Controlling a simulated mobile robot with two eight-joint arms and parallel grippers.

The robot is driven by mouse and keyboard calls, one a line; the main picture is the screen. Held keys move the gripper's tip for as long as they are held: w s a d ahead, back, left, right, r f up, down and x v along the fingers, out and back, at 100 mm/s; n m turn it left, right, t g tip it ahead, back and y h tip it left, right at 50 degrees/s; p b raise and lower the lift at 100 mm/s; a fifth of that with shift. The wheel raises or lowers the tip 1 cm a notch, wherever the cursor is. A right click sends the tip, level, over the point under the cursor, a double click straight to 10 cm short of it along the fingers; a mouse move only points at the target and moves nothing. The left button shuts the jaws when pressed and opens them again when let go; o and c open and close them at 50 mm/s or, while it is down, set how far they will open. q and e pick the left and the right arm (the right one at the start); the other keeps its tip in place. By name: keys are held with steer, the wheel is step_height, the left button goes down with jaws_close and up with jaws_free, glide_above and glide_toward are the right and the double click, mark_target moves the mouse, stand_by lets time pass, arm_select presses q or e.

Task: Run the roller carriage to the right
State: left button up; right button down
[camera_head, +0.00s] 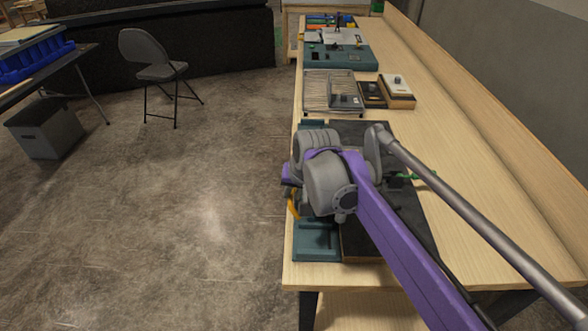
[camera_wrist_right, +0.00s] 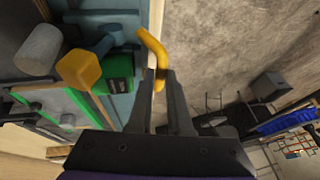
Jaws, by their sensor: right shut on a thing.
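My right gripper (camera_wrist_right: 160,78) is shut on a curved yellow handle (camera_wrist_right: 152,48), gripping its lower end at the edge of a teal base (camera_wrist_right: 122,22). A green block (camera_wrist_right: 118,72) sits beside the handle, with a yellow block (camera_wrist_right: 78,68) to its left. A pale grey cylinder (camera_wrist_right: 38,50) lies further left; I cannot tell whether it is the roller. In the head view the yellow handle (camera_head: 293,207) shows at the left edge of the console (camera_head: 316,243), below my wrist. My purple and grey right arm hides the fingertips and most of the carriage there. My left gripper is not in view.
Beyond my arm on the wooden table (camera_head: 440,120) stand a grey rack (camera_head: 330,90), small boxes (camera_head: 396,90) and a teal console (camera_head: 345,57). A low wall runs along the table's right side. Open floor (camera_head: 200,220) lies to the left.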

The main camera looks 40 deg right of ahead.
steer(key=s+a+p, duration=0.1)
steer(key=s+a, duration=0.3)
steer(key=shift+s+a, duration=0.1)
steer(key=shift+s, duration=0.3)
steer(key=c, duration=1.1)
jaws_free()
steer(key=shift+s, duration=0.1)
steer(key=shift+o, duration=1.3)
steer(key=shift+s+a, duration=0.1)
steer(key=shift+r, duration=0.1)
